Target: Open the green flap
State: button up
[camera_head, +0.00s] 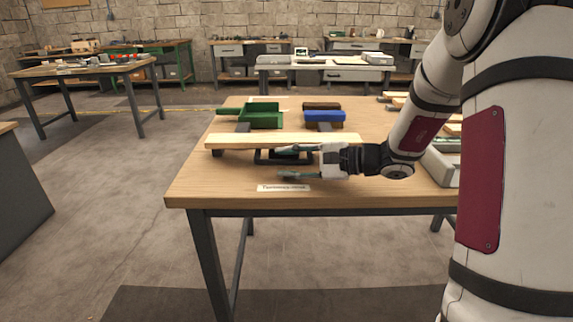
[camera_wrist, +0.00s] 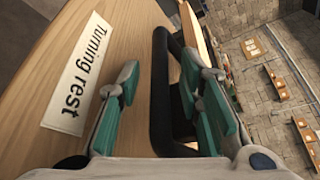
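A green tray-like piece (camera_head: 262,115) with a bar sticking out to its left sits at the back left of the wooden table. It looks to be the green flap, but its hinge cannot be made out. My gripper (camera_head: 279,162) is near the table's front edge, in front of a long pale wooden bar and well short of the green piece. Its teal fingers (camera_wrist: 158,62) are apart in the wrist view. A black bar-shaped frame (camera_wrist: 160,120) shows between them, nearer the right finger; I cannot tell whether they touch. The green piece is not seen in the wrist view.
The pale wooden bar (camera_head: 235,141) lies across the table between my gripper and the green piece. A blue block with a brown one behind (camera_head: 325,115) stands right of the green piece. Boards lie at right.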

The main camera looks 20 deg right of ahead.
jog(key=shift+w+a+f, duration=0.1)
jog(key=shift+w+a, duration=0.1)
jog(key=shift+a, duration=0.1)
jog(key=shift+c, duration=0.5)
grip_shut()
jog(key=shift+r+p, duration=0.2)
jog(key=shift+p, duration=0.1)
